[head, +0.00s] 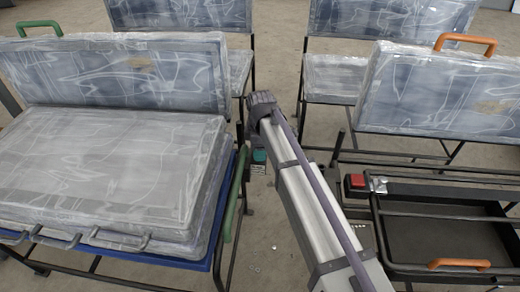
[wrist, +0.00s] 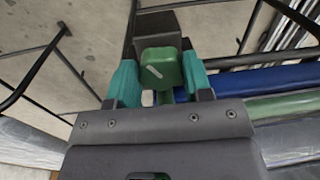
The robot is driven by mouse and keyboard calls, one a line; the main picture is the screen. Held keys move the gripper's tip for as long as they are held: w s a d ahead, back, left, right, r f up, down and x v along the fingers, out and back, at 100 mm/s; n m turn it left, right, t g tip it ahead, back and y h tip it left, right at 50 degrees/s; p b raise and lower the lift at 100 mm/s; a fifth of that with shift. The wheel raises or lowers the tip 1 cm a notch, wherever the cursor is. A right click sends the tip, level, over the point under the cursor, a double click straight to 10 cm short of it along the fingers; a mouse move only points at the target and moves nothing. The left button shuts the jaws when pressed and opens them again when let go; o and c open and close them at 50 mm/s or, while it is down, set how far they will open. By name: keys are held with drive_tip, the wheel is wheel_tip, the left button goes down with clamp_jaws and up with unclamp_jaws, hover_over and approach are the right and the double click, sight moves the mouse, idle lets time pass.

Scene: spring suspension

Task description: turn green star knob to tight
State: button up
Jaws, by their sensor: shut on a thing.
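The green star knob (wrist: 163,68) shows in the wrist view between the two teal fingers of my gripper (wrist: 160,80). A finger is on each side of it, and my gripper is shut on it. A pale slanted mark is on the knob's face. A dark block (wrist: 158,28) is just beyond the knob. In the head view my gripper (head: 259,157) is a small teal patch below the end of my arm, beside the left seat. The knob cannot be made out in that view.
The left seat has a plastic-wrapped cushion (head: 110,165) on a blue frame (head: 190,262), with a green side rail (head: 234,195) close to my gripper. Another wrapped seat back (head: 440,95) with orange handles stands at right. A red block (head: 356,181) sits on the black right frame.

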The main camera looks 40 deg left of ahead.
drive_tip(key=m, duration=0.7)
drive_tip(key=shift+s+d, duration=0.1)
idle(0.4)
drive_tip(key=o, duration=0.9)
